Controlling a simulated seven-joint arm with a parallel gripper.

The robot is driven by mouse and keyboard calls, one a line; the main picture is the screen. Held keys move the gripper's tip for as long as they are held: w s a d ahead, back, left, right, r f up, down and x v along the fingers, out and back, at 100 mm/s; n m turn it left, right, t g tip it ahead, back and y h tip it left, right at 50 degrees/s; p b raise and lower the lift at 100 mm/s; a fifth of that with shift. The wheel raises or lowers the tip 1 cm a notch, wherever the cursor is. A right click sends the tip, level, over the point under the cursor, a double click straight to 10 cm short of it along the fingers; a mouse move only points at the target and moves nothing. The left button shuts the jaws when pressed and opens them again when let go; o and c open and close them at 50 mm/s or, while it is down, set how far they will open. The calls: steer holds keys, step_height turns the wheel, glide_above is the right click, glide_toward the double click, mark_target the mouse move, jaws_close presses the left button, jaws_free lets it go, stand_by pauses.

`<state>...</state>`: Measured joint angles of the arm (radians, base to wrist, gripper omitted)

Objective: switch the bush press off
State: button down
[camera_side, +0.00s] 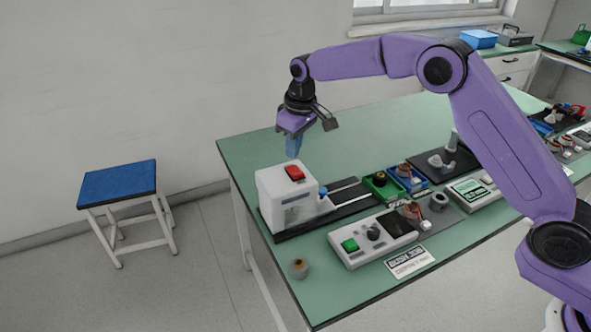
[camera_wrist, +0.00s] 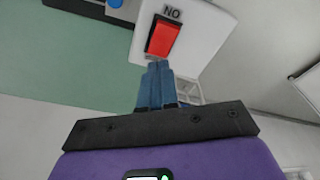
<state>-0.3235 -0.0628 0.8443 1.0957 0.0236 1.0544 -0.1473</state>
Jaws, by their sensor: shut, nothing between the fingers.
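The bush press is a white box (camera_side: 278,195) at the left end of the green bench. A red rocker switch (camera_side: 294,173) sits on its top face. I cannot tell which way the rocker is tilted.
A white unit with a green switch (camera_side: 349,245) stands in front of the press. A small round part (camera_side: 299,268) lies near the bench's front edge. Green (camera_side: 380,186) and blue (camera_side: 408,178) trays stand to the right. The bench behind the press is clear.

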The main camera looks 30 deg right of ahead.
mark_target(293, 169)
step_height(293, 169, up, 4)
steer(key=shift+f, duration=0.1)
stand_by(0.4)
stand_by(0.4)
steer(key=s+d+r+n+g, duration=0.1)
steer(key=s+d+r+n, duration=0.1)
steer(key=s, duration=0.9)
steer(key=s+d+r+n, duration=0.1)
steer(key=s+d+r, duration=0.15)
steer(key=s, duration=0.85)
steer(key=s+d+f+n, duration=0.1)
steer(key=s+d, duration=0.6)
steer(key=s, duration=0.4)
steer(key=s+d+f+n, duration=0.2)
steer(key=s+d, duration=0.5)
steer(key=s, duration=0.4)
steer(key=shift+s+d+f+n, duration=0.3)
steer(key=shift+s, duration=0.05)
